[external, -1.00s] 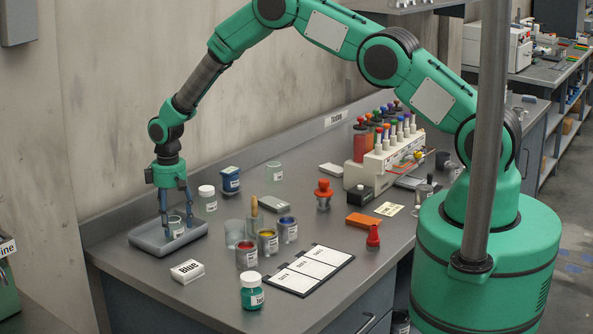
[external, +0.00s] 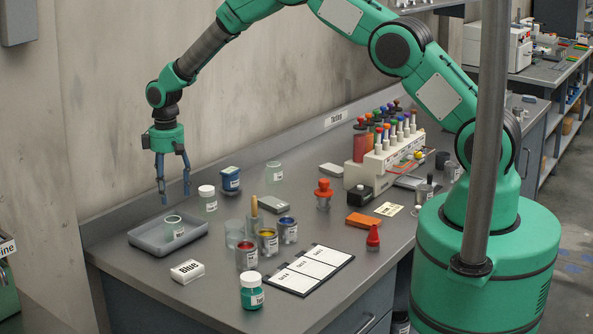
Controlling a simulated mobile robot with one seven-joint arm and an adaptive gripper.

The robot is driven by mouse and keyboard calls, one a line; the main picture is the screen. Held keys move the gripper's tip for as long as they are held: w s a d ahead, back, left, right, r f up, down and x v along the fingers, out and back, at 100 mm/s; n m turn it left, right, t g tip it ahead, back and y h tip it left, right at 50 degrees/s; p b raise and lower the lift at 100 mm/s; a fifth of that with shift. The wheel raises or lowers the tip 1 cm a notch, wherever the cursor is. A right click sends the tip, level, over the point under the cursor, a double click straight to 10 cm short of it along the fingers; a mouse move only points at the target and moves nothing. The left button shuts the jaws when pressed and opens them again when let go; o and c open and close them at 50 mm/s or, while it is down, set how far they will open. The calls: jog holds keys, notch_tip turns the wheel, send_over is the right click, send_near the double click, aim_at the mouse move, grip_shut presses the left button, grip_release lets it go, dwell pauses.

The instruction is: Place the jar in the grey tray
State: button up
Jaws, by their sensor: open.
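The grey tray (external: 150,243) lies at the left end of the bench. A small clear glass jar (external: 174,228) with a white label stands upright inside it, toward the tray's right part. My gripper (external: 174,196) is open and empty above the tray, its fingertips apart from the jar and higher than its rim. Other jars stand outside the tray: a clear one with a white lid (external: 208,198) just behind it, and a teal one with a white lid (external: 252,291) at the front edge.
Open tins of red (external: 246,255), yellow (external: 268,243) and blue paint (external: 288,230) stand right of the tray beside clear beakers (external: 235,233). A white "Blue" block (external: 187,271) lies in front of the tray. A wall rises behind the bench.

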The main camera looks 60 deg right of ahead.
jog(key=shift+r, duration=1.05)
jog(key=s+d+r+m+t, duration=0.1)
jog(key=s+d+r, duration=0.2)
jog(key=s+r, duration=0.6)
jog(key=s+d+r+t, duration=0.15)
jog(key=s+r, duration=0.25)
jog(key=r, duration=0.9)
jog(key=s+d+r+m, duration=0.1)
jog(key=s+d+r, duration=0.2)
jog(key=s+r, duration=0.65)
jog(key=s+d+r+m+t, duration=0.1)
jog(key=s+d+r, duration=0.1)
jog(key=s+r, duration=0.4)
jog(key=s+d+r+t, duration=0.1)
jog(key=s+r, duration=0.3)
jog(key=s, duration=0.5)
jog(key=s+d+f+m+t, duration=0.1)
jog(key=s+d, duration=0.1)
jog(key=s, duration=1.6)
jog(key=shift+d+f+m, duration=0.2)
jog(key=shift+f+m, duration=0.1)
jog(key=shift+f, duration=0.05)
jog(key=shift+w, duration=0.1)
